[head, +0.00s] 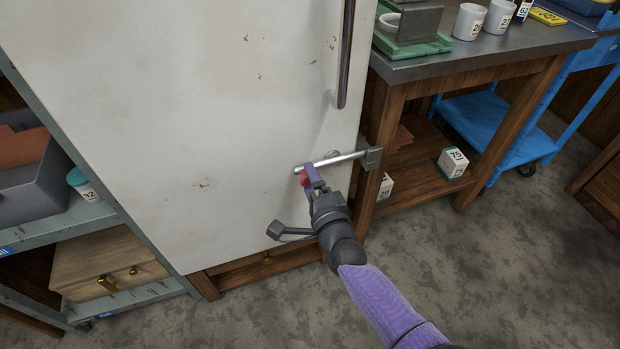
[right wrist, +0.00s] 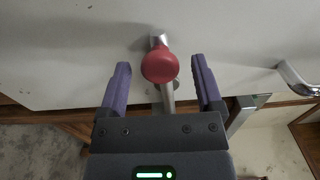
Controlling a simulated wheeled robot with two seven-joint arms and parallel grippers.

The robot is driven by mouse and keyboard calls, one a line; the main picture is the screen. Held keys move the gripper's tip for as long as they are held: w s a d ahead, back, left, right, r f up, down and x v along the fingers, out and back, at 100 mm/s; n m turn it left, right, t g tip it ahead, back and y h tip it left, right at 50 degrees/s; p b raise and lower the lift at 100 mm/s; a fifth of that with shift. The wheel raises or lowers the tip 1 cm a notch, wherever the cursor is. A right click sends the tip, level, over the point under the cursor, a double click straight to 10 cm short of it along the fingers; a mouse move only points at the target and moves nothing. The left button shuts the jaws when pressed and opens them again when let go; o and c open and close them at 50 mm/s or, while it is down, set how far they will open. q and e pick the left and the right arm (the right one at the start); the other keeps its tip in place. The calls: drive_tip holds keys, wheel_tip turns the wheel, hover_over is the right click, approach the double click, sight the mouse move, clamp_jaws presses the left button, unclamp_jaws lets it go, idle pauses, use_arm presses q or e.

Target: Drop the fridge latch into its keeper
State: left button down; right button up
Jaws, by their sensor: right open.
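The fridge latch is a silver bar (head: 335,161) low on the white fridge door, with a red knob (head: 304,179) at its left end. In the head view its right end reaches the grey bracket (head: 373,158) at the door's right edge, which looks like the keeper; I cannot tell whether the bar sits in it. My right gripper (head: 308,177) is at the knob end. In the right wrist view the red knob (right wrist: 160,65) is between the open fingers (right wrist: 163,85), with a gap on each side. My left gripper is not in view.
A long dark door handle (head: 346,55) hangs above the latch. A wooden bench (head: 480,55) with cups stands right of the fridge, and a shelf (head: 45,235) stands left. A box marked 75 (head: 453,162) lies on the bench's lower shelf. The floor (head: 500,270) in front is clear.

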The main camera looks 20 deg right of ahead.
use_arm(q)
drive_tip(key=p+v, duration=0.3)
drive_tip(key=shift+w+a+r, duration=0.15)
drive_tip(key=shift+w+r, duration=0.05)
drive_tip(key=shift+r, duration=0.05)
use_arm(e)
drive_tip(key=s, duration=0.9)
drive_tip(key=shift+d, duration=0.15)
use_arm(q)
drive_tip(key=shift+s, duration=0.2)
use_arm(e)
drive_tip(key=shift+s, duration=0.1)
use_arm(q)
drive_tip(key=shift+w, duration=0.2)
